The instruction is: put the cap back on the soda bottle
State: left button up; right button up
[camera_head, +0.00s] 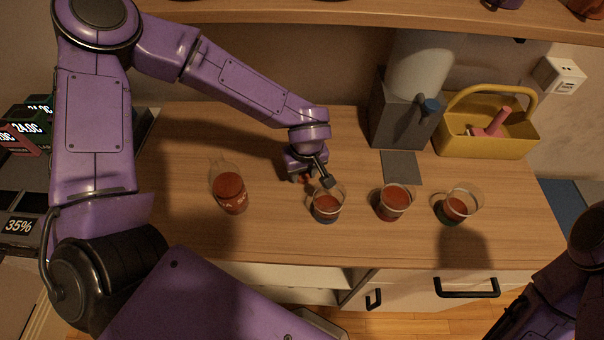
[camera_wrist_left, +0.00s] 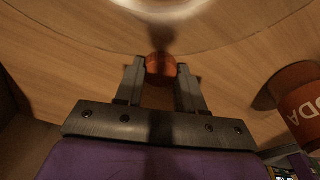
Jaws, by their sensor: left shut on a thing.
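The soda bottle (camera_head: 230,192) has a red label and clear upper part, and stands on the wooden counter at centre left. In the left wrist view its label (camera_wrist_left: 303,106) shows at the right edge. My left gripper (camera_head: 312,180) is to the right of the bottle, close to the nearest cup. In the left wrist view its two fingers (camera_wrist_left: 161,80) are shut on the orange-red cap (camera_wrist_left: 161,68), which sits between the fingertips. The cap is apart from the bottle. Only part of my right arm shows, at the lower right; its gripper is not visible.
Three clear cups with dark red drink, the left (camera_head: 327,207), middle (camera_head: 393,203) and right (camera_head: 458,207), stand in a row on the counter (camera_head: 290,240). Behind are a grey dispenser (camera_head: 398,112) and a yellow basket (camera_head: 487,142). A shelf (camera_head: 380,14) runs above.

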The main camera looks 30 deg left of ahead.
aim_at(303, 175)
pick_arm(q)
notch_tip(303, 175, up, 10)
dwell(0.6)
jog(key=w+f+m+b, duration=0.1)
jog(key=f+m, duration=0.1)
jog(key=m, duration=0.1)
jog(key=w+f+m+h+b, duration=0.1)
jog(key=f+m+b, duration=0.1)
jog(key=f+m, duration=0.1)
jog(key=w+d+f+m+b, duration=0.1)
jog(key=w+f+m+b, duration=0.1)
jog(key=shift+w+d+f+m, duration=0.1)
jog(key=shift+f+m, duration=0.05)
jog(key=shift+m, duration=0.25)
jog(key=shift+w+f+m, duration=0.1)
jog(key=shift+w+m, duration=0.05)
jog(key=shift+m, duration=0.25)
jog(key=shift+t, duration=0.3)
